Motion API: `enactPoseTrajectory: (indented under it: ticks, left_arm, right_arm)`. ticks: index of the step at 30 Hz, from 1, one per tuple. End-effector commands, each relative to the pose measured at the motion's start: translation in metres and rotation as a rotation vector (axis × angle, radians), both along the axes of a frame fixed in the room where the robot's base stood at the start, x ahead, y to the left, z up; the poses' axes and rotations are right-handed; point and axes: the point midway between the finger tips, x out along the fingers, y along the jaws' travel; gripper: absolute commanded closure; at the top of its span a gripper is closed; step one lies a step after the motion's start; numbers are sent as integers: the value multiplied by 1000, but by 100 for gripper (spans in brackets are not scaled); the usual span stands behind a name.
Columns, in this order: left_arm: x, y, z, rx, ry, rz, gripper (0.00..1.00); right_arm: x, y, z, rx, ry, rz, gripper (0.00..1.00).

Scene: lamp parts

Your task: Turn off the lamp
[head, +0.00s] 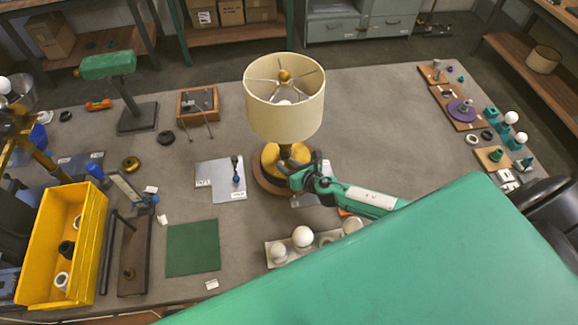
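The lamp stands upright near the middle of the table. It has a cream drum shade (284,118), open at the top, with metal spokes and a brass knob (284,76). A whitish bulb part shows inside; I cannot tell whether it is lit. Its round brass and wood base (268,163) is partly hidden by my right gripper. My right gripper (297,176) is at the lamp's lower stem, just above the right side of the base. Its dark fingers overlap the stem, and I cannot tell whether they touch it or are closed. My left gripper is not in view.
A row of white bulbs (302,236) stands in front of the lamp. A grey sheet (218,180) with small parts lies to its left, near a green mat (193,248). A yellow bin (62,245) and a green desk lamp (108,65) are farther left. Boards with parts (458,108) line the right.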

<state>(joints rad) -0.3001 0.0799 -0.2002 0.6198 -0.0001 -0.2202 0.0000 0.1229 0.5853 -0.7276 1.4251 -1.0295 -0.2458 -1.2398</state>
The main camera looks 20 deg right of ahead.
Motion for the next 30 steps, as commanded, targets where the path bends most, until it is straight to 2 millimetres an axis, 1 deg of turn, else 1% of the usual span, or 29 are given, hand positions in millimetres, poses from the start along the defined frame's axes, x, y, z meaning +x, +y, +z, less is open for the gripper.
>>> enactPoseTrajectory:
  ticks: [10, 14, 18, 30]
  left_arm:
    - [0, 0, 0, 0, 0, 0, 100]
    - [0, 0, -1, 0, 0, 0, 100]
    - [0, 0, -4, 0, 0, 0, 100]
    - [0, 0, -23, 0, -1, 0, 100]
  right_arm:
    - [-2, 0, 0, 0, 2, 0, 58]
    - [-10, -3, 2, -1, 2, 1, 58]
    - [-30, -8, 9, -1, 3, 3, 58]
    - [-96, -26, 36, -1, 3, 3, 58]
